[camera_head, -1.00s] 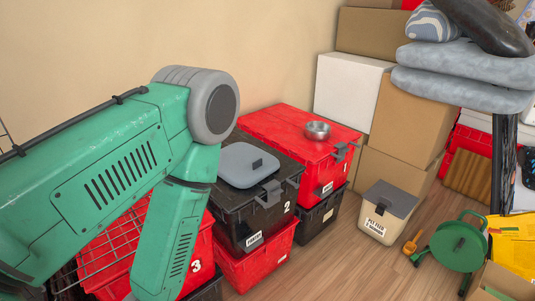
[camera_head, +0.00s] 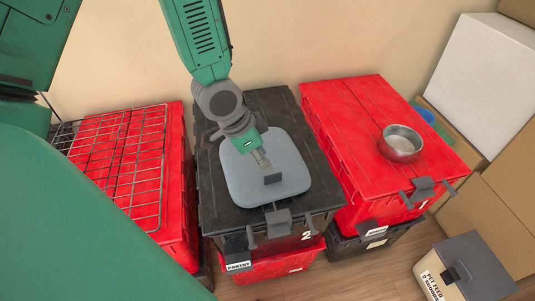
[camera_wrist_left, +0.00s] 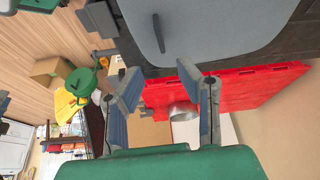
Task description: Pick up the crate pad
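The crate pad (camera_head: 290,175) is a flat grey-blue rounded slab with a small dark tab. It lies on top of the black tote (camera_head: 225,210) labelled 2. In the left wrist view the pad (camera_wrist_left: 205,25) fills the upper part, with its dark tab in sight. My left gripper (camera_head: 262,160) is over the pad, close to the tab; I cannot tell from the head view whether it touches. In the left wrist view the gripper (camera_wrist_left: 160,72) has its two fingers spread apart with nothing between them. My right gripper is in neither view.
A red tote (camera_head: 345,125) on the right carries a metal bowl (camera_head: 401,143). A red tote (camera_head: 178,165) on the left carries a wire rack (camera_head: 120,160). A beige bin (camera_head: 463,270) stands on the floor at lower right. Cardboard boxes stand at the right edge.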

